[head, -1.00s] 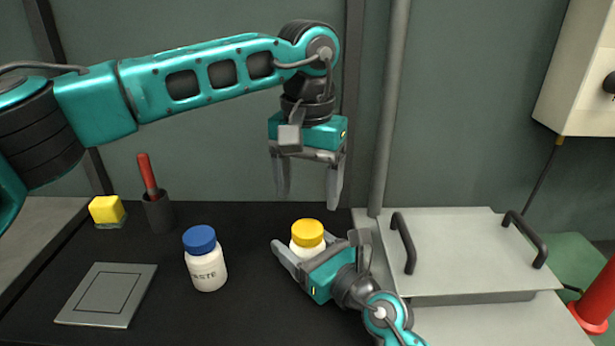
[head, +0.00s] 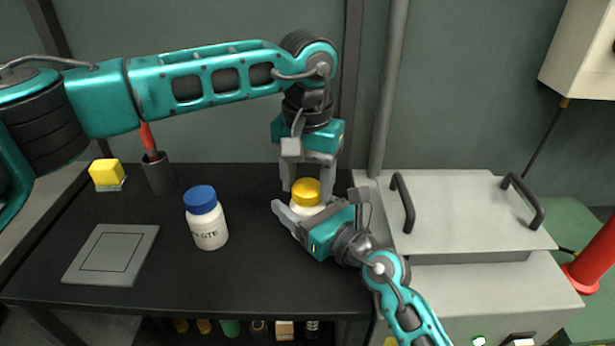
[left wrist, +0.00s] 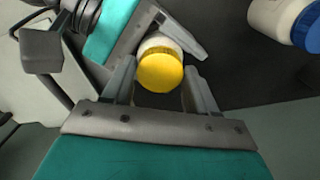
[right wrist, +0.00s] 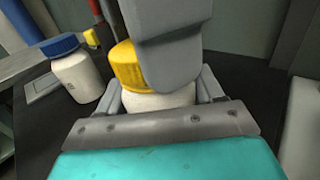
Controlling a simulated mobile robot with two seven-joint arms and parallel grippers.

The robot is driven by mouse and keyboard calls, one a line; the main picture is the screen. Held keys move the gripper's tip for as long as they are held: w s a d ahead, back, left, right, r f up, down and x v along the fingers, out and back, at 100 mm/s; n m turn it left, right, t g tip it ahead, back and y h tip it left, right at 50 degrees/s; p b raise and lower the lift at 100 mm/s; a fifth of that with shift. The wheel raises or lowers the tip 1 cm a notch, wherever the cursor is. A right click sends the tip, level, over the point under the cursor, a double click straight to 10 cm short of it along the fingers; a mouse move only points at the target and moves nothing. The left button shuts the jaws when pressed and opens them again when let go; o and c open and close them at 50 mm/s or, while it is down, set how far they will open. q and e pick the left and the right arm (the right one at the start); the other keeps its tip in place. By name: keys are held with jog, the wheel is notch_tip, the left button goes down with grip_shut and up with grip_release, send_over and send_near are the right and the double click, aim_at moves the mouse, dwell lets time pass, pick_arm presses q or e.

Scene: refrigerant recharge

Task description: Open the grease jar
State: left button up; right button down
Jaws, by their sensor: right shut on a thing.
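The grease jar, a white jar (head: 300,212) with a yellow lid (head: 307,190), stands on the black bench. My right gripper (head: 313,210) is shut on the jar's white body from the right side. My left gripper (head: 307,183) points down from above, open, its fingers on either side of the yellow lid. In the left wrist view, the lid (left wrist: 161,72) sits between the open fingertips with small gaps. In the right wrist view, a grey left finger hides part of the lid (right wrist: 130,68).
A white paste jar with a blue lid (head: 206,220) stands left of the grease jar. A grey square plate (head: 110,255), a yellow block (head: 107,174) and a dark holder with a red-handled tool (head: 157,172) are further left. A lidded metal box (head: 460,215) stands right.

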pick_arm(q)
jog(key=c, duration=0.8)
jog(key=shift+o, duration=0.2)
jog(key=n, duration=1.2)
jog(key=shift+n, duration=0.3)
jog(key=n, duration=0.3)
jog(key=shift+n, duration=0.4)
jog(key=n, duration=0.3)
jog(key=shift+n, duration=0.3)
jog(key=n, duration=1.2)
jog(key=shift+n, duration=0.3)
jog(key=n, duration=0.7)
jog(key=shift+r, duration=0.1)
jog(key=n, duration=0.3)
jog(key=shift+n, duration=0.4)
jog(key=n, duration=0.3)
jog(key=shift+n, duration=0.4)
jog(key=n, duration=0.7)
